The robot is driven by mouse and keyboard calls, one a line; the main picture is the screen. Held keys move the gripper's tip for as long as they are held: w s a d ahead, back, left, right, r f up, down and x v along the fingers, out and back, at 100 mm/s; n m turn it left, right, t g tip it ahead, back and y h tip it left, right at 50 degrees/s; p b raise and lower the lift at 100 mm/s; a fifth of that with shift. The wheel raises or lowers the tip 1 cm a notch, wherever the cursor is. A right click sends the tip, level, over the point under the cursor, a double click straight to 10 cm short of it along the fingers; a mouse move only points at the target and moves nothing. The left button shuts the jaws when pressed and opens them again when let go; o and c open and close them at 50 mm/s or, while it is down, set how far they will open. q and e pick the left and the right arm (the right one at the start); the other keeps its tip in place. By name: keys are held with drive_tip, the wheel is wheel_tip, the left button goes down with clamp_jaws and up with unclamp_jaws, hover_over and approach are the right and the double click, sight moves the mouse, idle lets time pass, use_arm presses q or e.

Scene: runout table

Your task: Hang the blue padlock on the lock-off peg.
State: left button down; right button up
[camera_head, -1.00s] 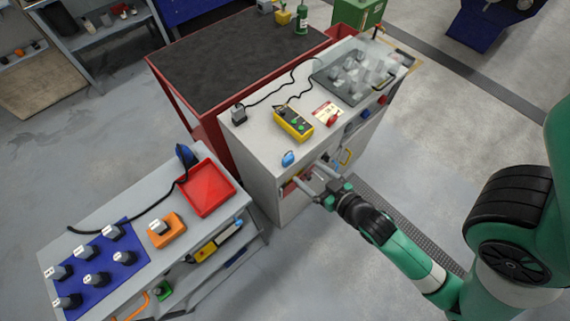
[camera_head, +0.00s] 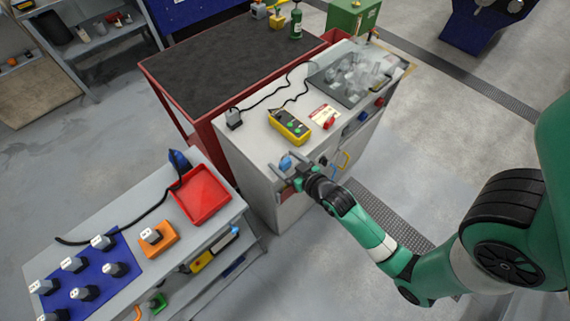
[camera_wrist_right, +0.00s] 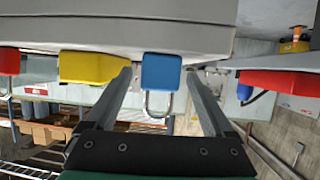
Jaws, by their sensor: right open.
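The blue padlock (camera_head: 286,162) is on the front edge of the pale cabinet top (camera_head: 262,150). In the right wrist view the blue padlock (camera_wrist_right: 160,72) appears between my fingers, with its grey shackle pointing down in that picture. My right gripper (camera_head: 287,178) is open at the cabinet's front edge, its fingers on either side of the padlock. In the right wrist view my right gripper (camera_wrist_right: 158,78) shows a gap beside each side of the padlock. I cannot make out the lock-off peg clearly. My left gripper is out of view.
A yellow control box (camera_head: 290,126) with green buttons and a cable sits behind the padlock. A bench with a red tray (camera_head: 203,194) stands left, across a gap.

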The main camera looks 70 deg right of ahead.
sight(285, 155)
clamp_jaws()
idle(0.4)
drive_tip(key=shift+r+p, duration=0.3)
drive_tip(key=shift+r, duration=0.15)
wheel_tip(285, 155, up, 3)
drive_tip(key=shift+f+p, duration=0.15)
drive_tip(key=shift+p, duration=0.55)
drive_tip(key=s+a+r+p, duration=0.2)
drive_tip(key=a+r+p, duration=0.2)
drive_tip(key=a+p, duration=0.2)
drive_tip(key=s+a+r+p, duration=0.2)
drive_tip(key=a+r+p, duration=0.3)
drive_tip(key=a+p, duration=0.2)
drive_tip(key=shift+s+r, duration=0.2)
drive_tip(key=shift+s, duration=0.1)
